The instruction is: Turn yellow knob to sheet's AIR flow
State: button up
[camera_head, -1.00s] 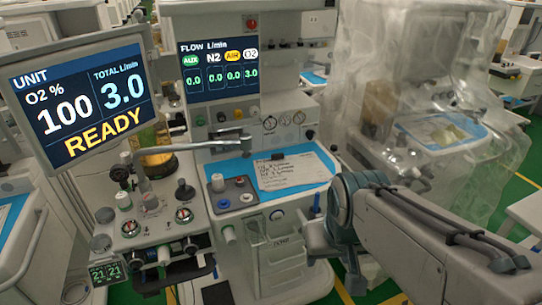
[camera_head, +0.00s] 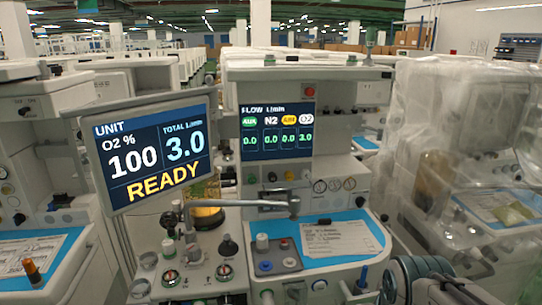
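The flow screen (camera_head: 278,130) reads AUX 0.0, N2 0.0, AIR 0.0 and O2 3.0, with AIR on a yellow label. A row of small knobs sits under it; one looks yellowish (camera_head: 289,175), but it is too small to be sure. The paper sheet (camera_head: 342,239) lies on the blue work surface at the cart's front; its text is too small to read. The unit screen (camera_head: 155,155) shows O2 100 %, total 3.0 L/min and READY. My arm shows at the lower right; my gripper is not in view.
A grey jointed arm (camera_head: 245,203) crosses in front of the cart below the knob row. A small tray with coloured knobs (camera_head: 277,253) sits left of the sheet. A plastic-covered cart (camera_head: 465,170) stands close on the right. Gauges and knobs fill the lower left.

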aim_at(289, 176)
jog(key=z, duration=0.05)
jog(key=k, duration=1.2)
jog(key=u, duration=0.7)
jog(key=i, duration=1.95)
jog(key=z, duration=0.75)
